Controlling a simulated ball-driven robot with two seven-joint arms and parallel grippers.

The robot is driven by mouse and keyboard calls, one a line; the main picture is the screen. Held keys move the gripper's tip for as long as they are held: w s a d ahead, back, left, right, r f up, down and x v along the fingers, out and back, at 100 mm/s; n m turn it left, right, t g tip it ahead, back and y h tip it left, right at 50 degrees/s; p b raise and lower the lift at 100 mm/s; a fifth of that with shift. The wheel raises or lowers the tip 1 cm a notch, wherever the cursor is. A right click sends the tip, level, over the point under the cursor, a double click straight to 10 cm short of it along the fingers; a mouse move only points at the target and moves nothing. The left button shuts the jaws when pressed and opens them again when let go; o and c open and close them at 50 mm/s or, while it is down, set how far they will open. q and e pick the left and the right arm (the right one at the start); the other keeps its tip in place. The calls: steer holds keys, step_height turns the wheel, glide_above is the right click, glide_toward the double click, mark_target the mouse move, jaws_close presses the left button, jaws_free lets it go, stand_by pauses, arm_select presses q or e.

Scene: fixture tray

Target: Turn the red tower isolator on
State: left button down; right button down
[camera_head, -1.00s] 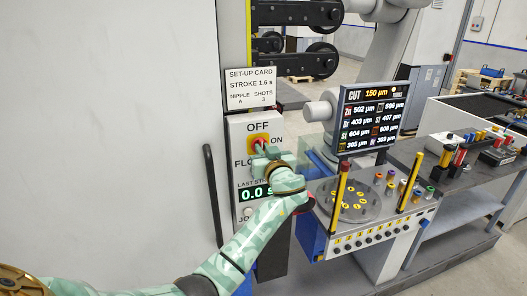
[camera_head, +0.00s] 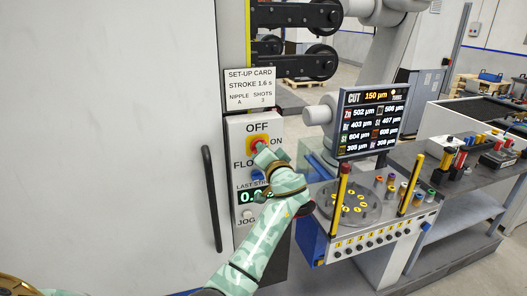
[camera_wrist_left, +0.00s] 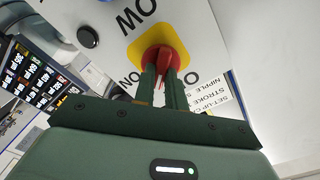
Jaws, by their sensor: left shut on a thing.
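The red tower isolator (camera_head: 256,142) is a red rotary knob on a yellow plate, on a pale panel at the left. OFF is printed above it and ON to its right. In the left wrist view the red knob (camera_wrist_left: 161,58) sits on its yellow plate, with the lettering upside down. My left gripper (camera_head: 263,150) reaches up to it from below. In the wrist view its two green fingers (camera_wrist_left: 161,78) are shut on the red handle, one on each side. The fingers partly hide the handle, so I cannot tell exactly where it points. My right gripper is not in view.
A set-up card (camera_head: 250,88) hangs above the panel. A black door handle (camera_head: 212,198) stands to its left. A monitor (camera_head: 368,120) and a fixture tray with yellow posts (camera_head: 340,185) stand to the right. The LAST STROKE readout (camera_head: 248,197) is partly covered by my arm.

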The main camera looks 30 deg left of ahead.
arm_select(q)
steer(key=shift+d+m+p, duration=0.1)
steer(key=shift+m+p, duration=1.2)
steer(key=shift+m, duration=2.7)
steer(key=shift+f+m, duration=0.15)
steer(key=shift+m, duration=0.15)
steer(key=c, duration=1.4)
jaws_free()
steer(key=shift+w, duration=0.15)
steer(key=shift+c, duration=0.2)
steer(key=shift+f, duration=0.1)
